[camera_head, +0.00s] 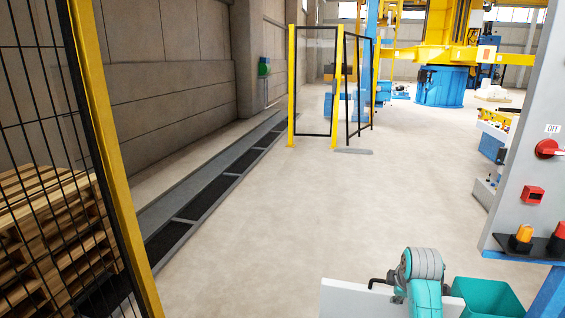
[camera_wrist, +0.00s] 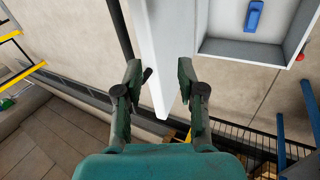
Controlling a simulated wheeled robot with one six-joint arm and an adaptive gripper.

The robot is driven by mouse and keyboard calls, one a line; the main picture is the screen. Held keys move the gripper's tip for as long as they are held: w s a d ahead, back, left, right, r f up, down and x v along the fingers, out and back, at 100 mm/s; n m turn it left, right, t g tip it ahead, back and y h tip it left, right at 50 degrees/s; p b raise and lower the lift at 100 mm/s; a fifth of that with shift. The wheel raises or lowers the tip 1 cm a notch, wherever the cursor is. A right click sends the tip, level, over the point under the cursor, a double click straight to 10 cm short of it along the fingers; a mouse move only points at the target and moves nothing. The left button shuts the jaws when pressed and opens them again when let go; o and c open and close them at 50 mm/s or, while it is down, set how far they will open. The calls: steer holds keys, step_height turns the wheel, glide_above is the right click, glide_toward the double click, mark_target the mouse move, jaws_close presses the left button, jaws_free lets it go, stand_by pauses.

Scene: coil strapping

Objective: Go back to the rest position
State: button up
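My gripper (camera_wrist: 160,70) shows in the wrist view with its two dark green fingers spread apart. A white board or post (camera_wrist: 168,45) runs down from the top of that view into the gap between the fingers. I cannot tell whether it lies between them or beyond them, and no grip on it shows. In the head view, the teal and grey part of my arm (camera_head: 422,280) shows at the bottom, right of centre. My fingers cannot be made out there.
A white panel (camera_head: 345,300) and a teal bin (camera_head: 487,298) flank my arm. A grey cabinet (camera_head: 520,165) with a red switch stands right. A mesh fence (camera_head: 110,150) with wooden pallets (camera_head: 55,240) behind it is left. The wrist view shows a grey tray (camera_wrist: 240,48) holding a blue object (camera_wrist: 255,16). Mid-floor is clear.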

steer(key=s+a+f+m+t, duration=0.2)
steer(key=s+a+f+m, duration=0.15)
steer(key=s+f, duration=0.55)
steer(key=s+a+f+m+t, duration=0.15)
steer(key=s+a+f, duration=0.35)
steer(key=s+f, duration=0.5)
steer(key=s+a+m+t, duration=0.1)
steer(key=s+a+m, duration=0.1)
steer(key=s, duration=0.6)
steer(key=s+a+m+t, duration=0.1)
steer(key=s+a, duration=0.2)
steer(key=s, duration=0.5)
steer(key=s+a+r+m+t, duration=0.1)
steer(key=s+r+m+t, duration=0.1)
steer(key=s+r, duration=0.7)
steer(key=s+a+r+m+t+y, duration=0.1)
steer(key=s+r+m+t, duration=0.1)
steer(key=s+r, duration=0.7)
steer(key=s+m, duration=0.1)
steer(key=s, duration=0.2)
steer(key=shift+s+a+m, duration=0.35)
steer(key=shift+s+m, duration=0.05)
steer(key=shift+r, duration=0.1)
